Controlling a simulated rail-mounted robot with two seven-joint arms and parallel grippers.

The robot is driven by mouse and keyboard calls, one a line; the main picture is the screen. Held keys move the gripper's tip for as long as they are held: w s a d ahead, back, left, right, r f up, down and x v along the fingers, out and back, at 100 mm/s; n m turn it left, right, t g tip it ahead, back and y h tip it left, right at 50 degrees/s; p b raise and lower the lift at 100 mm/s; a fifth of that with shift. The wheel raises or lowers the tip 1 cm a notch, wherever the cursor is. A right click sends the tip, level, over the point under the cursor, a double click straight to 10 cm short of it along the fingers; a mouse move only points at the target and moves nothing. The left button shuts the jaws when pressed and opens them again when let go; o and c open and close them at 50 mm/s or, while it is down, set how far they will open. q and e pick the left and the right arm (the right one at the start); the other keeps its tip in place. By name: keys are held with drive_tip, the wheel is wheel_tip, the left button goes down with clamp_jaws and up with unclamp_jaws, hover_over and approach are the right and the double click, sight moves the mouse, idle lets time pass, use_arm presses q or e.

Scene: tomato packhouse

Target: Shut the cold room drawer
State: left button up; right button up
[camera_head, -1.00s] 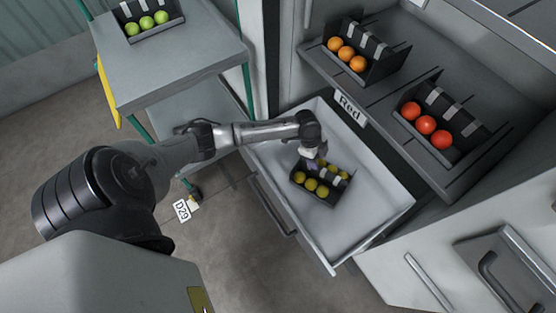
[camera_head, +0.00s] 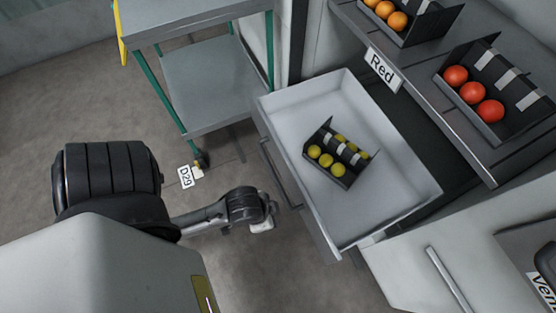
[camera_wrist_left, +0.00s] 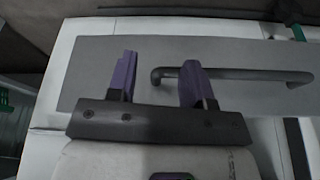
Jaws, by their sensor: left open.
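The drawer (camera_head: 395,192) is pulled out below the shelf marked "Red". A black box of yellow tomatoes (camera_head: 339,170) lies inside it, clear of the walls. The drawer's bar handle (camera_head: 279,172) is on its front face. My left gripper (camera_head: 264,220) is outside the drawer, just in front of that face and below the handle in the picture. In the left wrist view, my open purple fingers (camera_wrist_left: 158,75) are empty and point at the drawer front (camera_wrist_left: 90,65). The dark handle (camera_wrist_left: 235,75) shows behind and right of the fingers; I cannot tell whether they touch. My right gripper is not in view.
A grey trolley (camera_head: 207,80) with green posts stands left of the drawer. Boxes of orange tomatoes (camera_head: 385,10) and red tomatoes (camera_head: 474,92) sit on the shelf (camera_head: 425,95) above. A floor tag "D29" (camera_head: 186,176) lies by the trolley. The floor before the drawer is open.

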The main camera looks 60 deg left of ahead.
use_arm(q)
drive_tip(key=shift+s+a+f, duration=0.15)
drive_tip(key=shift+s+f, duration=0.05)
drive_tip(key=shift+s, duration=0.05)
drive_tip(key=shift+c, duration=0.3)
